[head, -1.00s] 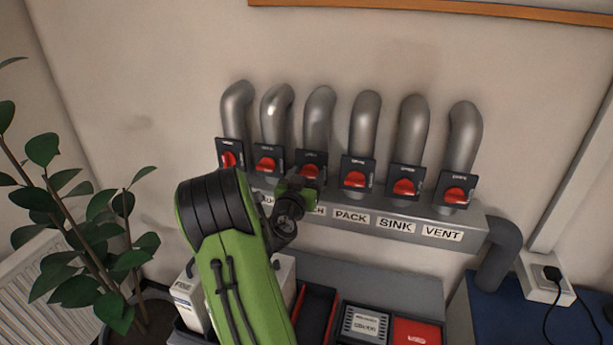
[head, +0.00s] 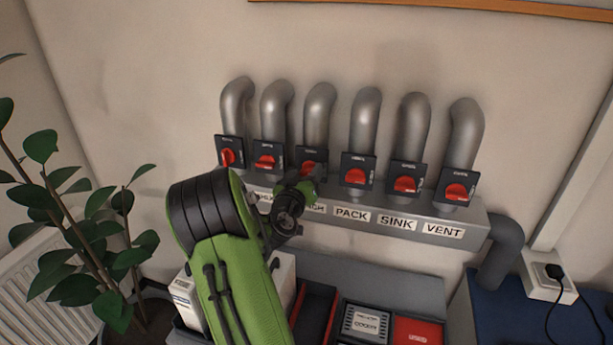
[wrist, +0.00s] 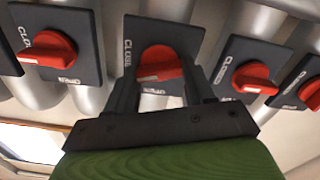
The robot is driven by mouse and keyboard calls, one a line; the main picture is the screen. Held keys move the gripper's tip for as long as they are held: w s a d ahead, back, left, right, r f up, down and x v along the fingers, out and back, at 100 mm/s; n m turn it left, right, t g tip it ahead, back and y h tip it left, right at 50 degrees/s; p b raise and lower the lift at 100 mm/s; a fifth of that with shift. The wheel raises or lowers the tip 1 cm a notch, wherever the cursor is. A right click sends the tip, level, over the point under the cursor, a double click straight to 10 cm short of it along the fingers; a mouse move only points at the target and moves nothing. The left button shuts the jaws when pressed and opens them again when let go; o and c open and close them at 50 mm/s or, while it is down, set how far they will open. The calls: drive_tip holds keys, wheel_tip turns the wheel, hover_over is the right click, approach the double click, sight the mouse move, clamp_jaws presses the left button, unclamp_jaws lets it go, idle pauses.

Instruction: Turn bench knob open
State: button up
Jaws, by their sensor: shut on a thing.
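The bench knob is the red knob (head: 306,167) on the third black plate from the left, above a partly hidden label ending in "CH" (head: 314,208). My gripper (head: 309,176) is at this knob and covers part of it in the head view. In the wrist view, the red knob (wrist: 158,64) sits between the two dark fingers of my gripper (wrist: 161,80), which is shut on it. Its white mark is at the lower left of the knob. "CLOSE" shows on the left of its plate; the lower plate lettering is partly hidden.
Similar red knobs stand close on both sides, including those above PACK (head: 357,177), SINK (head: 405,184) and VENT (head: 457,192). Grey pipes rise behind them. Below are a white box (head: 185,297) and open trays (head: 316,312). A leafy plant (head: 90,235) stands at left.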

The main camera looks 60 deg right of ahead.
drive_tip(key=n, duration=0.3)
drive_tip(key=shift+w+n, duration=0.1)
drive_tip(key=shift+n, duration=0.3)
drive_tip(key=n, duration=0.3)
drive_tip(key=shift+n, duration=0.3)
drive_tip(key=n+p, duration=0.1)
drive_tip(key=n, duration=0.2)
drive_tip(key=shift+f, duration=0.1)
drive_tip(key=shift+w+f+n+p, duration=0.1)
drive_tip(key=shift+n+p, duration=0.65)
drive_tip(key=shift+n, duration=0.95)
drive_tip(key=o, duration=1)
drive_tip(key=shift+o, duration=0.2)
